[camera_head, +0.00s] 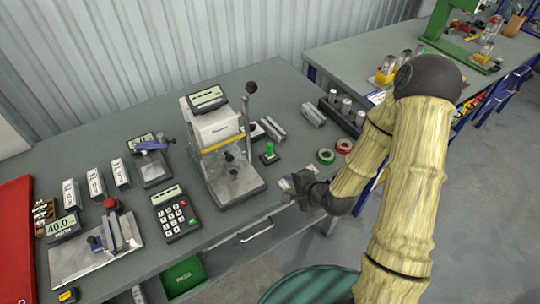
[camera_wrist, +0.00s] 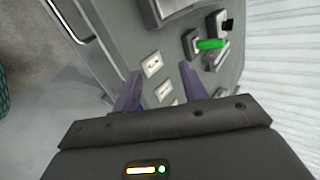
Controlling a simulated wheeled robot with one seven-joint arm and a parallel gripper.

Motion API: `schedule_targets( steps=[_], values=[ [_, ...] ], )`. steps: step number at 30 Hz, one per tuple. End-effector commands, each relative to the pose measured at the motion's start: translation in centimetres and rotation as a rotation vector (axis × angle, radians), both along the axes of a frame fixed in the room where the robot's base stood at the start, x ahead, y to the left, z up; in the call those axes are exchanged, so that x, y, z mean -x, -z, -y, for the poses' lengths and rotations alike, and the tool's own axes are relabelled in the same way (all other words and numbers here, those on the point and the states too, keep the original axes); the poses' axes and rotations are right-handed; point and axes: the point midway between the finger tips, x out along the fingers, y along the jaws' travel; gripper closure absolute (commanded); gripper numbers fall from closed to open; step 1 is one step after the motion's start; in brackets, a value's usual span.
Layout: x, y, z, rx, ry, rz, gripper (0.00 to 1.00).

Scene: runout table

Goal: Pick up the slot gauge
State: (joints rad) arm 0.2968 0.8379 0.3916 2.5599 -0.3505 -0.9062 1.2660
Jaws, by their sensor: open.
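No object in view is plainly marked as the slot gauge, so I cannot tell which one it is. My gripper (camera_head: 291,186) is over the front edge of the grey table, right of the press stand. In the wrist view my gripper (camera_wrist: 160,84) is open, its two purple fingers apart. A small pale plate with dark marks (camera_wrist: 165,91) shows between the fingers, and a similar pale plate (camera_wrist: 152,64) shows just beyond the fingertips. A green-handled gauge (camera_head: 270,153) stands beyond my gripper; it also shows in the wrist view (camera_wrist: 211,44).
The press stand (camera_head: 232,182) is left of my gripper. A green ring (camera_head: 325,156) and a red ring (camera_head: 344,146) lie to the right, near a dark rack (camera_head: 341,116) with metal cylinders. A keypad (camera_head: 175,213) lies further left. A drawer handle (camera_head: 256,231) protrudes below the table edge.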

Motion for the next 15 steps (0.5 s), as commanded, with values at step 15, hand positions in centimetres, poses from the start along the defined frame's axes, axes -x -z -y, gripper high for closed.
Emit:
schedule_targets(
  steps=[15],
  values=[
    [-1.6, 1.4, -2.6, -1.255, 0.632, -0.135, 0.57]
  ],
)
